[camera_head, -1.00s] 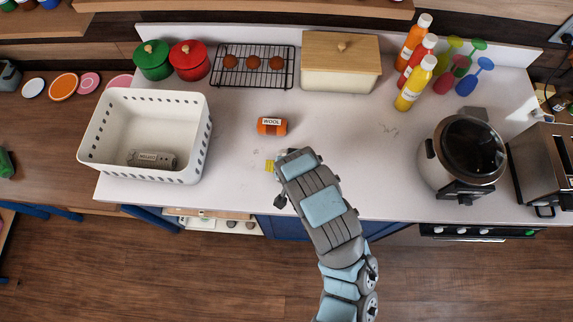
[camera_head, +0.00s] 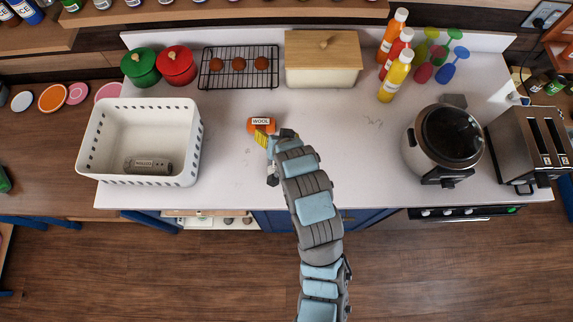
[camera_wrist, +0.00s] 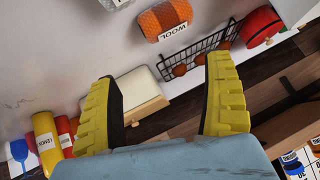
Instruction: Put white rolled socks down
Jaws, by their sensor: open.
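My gripper (camera_wrist: 165,95) is open, with nothing between its two yellow fingers. In the head view, one yellow finger of my gripper (camera_head: 263,138) shows at the front of an orange roll labelled WOOL (camera_head: 261,122). That roll lies on the counter and also shows in the wrist view (camera_wrist: 165,20), apart from the fingers. A pale labelled object (camera_wrist: 115,3) is cut off by the top edge of the wrist view; it may be the white rolled socks, but I cannot tell. I cannot make it out in the head view, where my arm covers part of the counter.
A white basket (camera_head: 84,150) at left holds a grey labelled roll (camera_head: 148,166). Behind are red and green pots, a wire rack (camera_head: 240,84), a lidded box (camera_head: 322,60) and bottles. A cooker (camera_head: 443,145) and toaster (camera_head: 530,145) stand right. The counter's middle right is clear.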

